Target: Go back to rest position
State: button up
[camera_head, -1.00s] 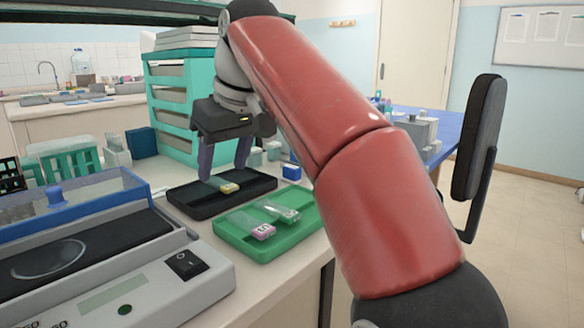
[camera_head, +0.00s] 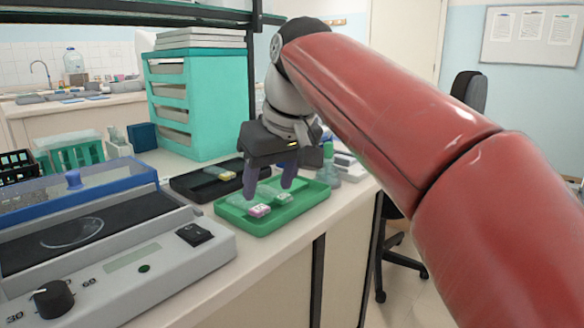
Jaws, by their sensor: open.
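My gripper (camera_head: 268,188) is at the end of the red arm. Its two dark fingers are apart with nothing between them, and they hang over or just in front of the green tray (camera_head: 262,228). In the green tray lie a slide with a pink label (camera_head: 260,211) and a slide with a pale green label (camera_head: 283,198); the fingers partly hide them. A slide with a yellow label (camera_head: 222,174) lies in the black tray (camera_head: 187,188) behind and to the left.
A grey instrument with a knob (camera_head: 54,299) and a blue-edged lid fills the left front. A teal drawer cabinet (camera_head: 215,100) stands behind the trays. A green-topped bottle (camera_head: 329,165) is right of the gripper. The counter edge lies in front, with floor and a chair (camera_head: 400,262) at right.

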jog(key=s+d+f+m+t+h, duration=0.1)
jog(key=s+d+f+m, duration=0.2)
jog(key=s+d+f, duration=0.5)
jog(key=s+d+f+m+h, duration=0.1)
jog(key=s+d+f+m, duration=0.3)
jog(key=s+d+f, duration=0.5)
notch_tip(320, 180, down, 7)
jog(key=shift+s+d+f+t+h, duration=0.2)
jog(key=shift+d+t+h, duration=0.2)
jog(key=shift+d, duration=0.5)
jog(key=shift+r, duration=0.1)
